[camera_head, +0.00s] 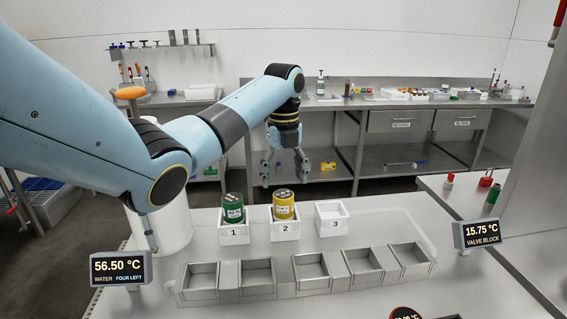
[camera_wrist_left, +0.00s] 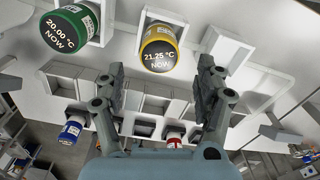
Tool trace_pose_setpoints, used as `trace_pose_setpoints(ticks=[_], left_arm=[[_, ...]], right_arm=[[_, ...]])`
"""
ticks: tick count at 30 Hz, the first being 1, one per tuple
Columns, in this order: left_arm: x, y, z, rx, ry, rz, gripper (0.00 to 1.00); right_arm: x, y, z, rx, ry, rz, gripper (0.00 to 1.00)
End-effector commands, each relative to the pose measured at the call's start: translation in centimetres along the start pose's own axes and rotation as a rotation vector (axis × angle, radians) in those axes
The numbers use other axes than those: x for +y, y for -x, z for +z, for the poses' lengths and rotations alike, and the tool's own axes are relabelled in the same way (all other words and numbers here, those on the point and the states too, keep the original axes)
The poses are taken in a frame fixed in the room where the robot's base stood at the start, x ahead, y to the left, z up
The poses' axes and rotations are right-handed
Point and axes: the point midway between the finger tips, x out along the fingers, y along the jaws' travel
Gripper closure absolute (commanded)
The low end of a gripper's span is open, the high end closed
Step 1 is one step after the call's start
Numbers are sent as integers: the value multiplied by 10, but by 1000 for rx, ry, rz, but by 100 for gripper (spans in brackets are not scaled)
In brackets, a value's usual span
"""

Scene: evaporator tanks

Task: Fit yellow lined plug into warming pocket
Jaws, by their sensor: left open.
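The yellow plug (camera_head: 283,207) stands upright in the white holder marked 2 (camera_head: 285,229). In the left wrist view the yellow plug (camera_wrist_left: 159,48) has a dark top reading 21.25 °C. My left gripper (camera_head: 285,172) is open and empty, fingers pointing down above the yellow plug, apart from it. In the wrist view its fingers (camera_wrist_left: 160,76) spread to either side below the plug. A row of several open metal pockets (camera_head: 312,284) lies in front of the holders; I cannot tell which is the warming pocket. My right gripper is not in view.
A green plug (camera_head: 233,208) stands in holder 1 (camera_head: 233,231), close on the left. Holder 3 (camera_head: 335,228) is empty. Readouts stand left (camera_head: 119,269) and right (camera_head: 481,234). Blue (camera_wrist_left: 74,128) and red (camera_wrist_left: 174,140) items show beyond the pockets in the wrist view.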

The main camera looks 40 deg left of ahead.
Motion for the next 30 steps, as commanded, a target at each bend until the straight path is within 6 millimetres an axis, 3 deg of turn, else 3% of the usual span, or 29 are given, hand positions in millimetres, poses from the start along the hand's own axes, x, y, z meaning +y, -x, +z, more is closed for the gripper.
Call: trace_pose_setpoints(ticks=[3,9,30], left_arm=[[0,22,1,-3,1,-1,29],[0,42,0,-1,1,-1,29],[0,44,0,0,1,1,29]], right_arm=[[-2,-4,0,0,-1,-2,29],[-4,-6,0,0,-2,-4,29],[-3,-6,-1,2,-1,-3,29]])
